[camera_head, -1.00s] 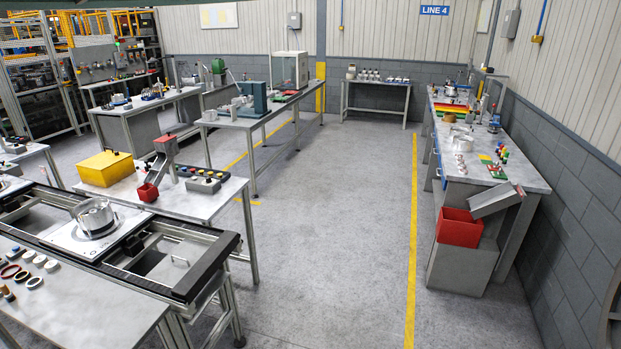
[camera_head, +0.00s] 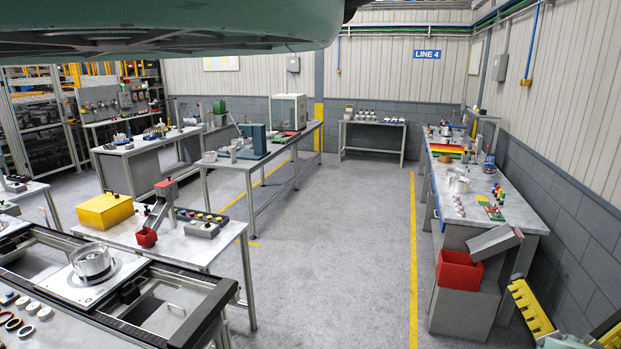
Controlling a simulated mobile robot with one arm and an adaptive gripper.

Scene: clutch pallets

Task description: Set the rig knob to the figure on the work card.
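I cannot make out the rig knob or the work card for certain at this distance. A teal machine (camera_head: 253,141) stands on the middle bench, too small to show any figures. A control box with several coloured buttons (camera_head: 203,224) sits on the near left bench. My gripper (camera_head: 567,300) shows at the lower right edge, with two yellow ribbed fingers spread apart and nothing seen between them. It is partly cut off by the frame. A teal part of my arm crosses the top of the view.
A long bench (camera_head: 455,215) with several small parts runs along the right wall. A red bin (camera_head: 459,270) stands at its near end. A conveyor frame (camera_head: 170,318) and a yellow box (camera_head: 105,210) are at the left. The grey floor between the benches is clear.

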